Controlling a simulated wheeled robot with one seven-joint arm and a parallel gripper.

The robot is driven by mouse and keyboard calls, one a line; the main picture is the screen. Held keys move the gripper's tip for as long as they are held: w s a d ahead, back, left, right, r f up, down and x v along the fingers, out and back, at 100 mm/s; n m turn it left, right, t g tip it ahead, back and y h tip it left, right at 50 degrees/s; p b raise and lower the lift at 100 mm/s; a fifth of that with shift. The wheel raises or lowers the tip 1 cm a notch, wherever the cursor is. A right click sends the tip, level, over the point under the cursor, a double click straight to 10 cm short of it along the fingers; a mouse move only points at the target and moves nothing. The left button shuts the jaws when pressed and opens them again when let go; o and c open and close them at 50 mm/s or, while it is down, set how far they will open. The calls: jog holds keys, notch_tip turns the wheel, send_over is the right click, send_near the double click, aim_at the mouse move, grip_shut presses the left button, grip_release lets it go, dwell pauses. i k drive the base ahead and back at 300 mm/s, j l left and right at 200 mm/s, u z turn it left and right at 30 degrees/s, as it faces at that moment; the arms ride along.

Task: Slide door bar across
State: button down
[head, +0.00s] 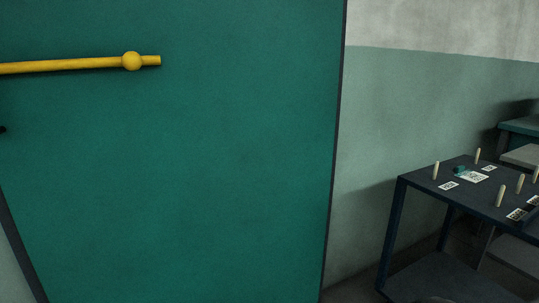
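A yellow door bar (75,65) lies roughly level across the upper left of a green door (200,170). The bar has a round yellow knob (132,61) near its right end, and a short piece of bar sticks out past the knob. The bar's left end runs out of the picture, so I cannot see what it sits in there. My gripper is not in view.
A dark blue table (420,182) stands at the right with several pale pegs and white printed cards on it. Another surface (520,127) stands behind it at the right edge. The wall (370,150) beside the door is bare.

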aim_at(131, 61)
jog(key=k+u, duration=0.1)
jog(key=u, duration=1.35)
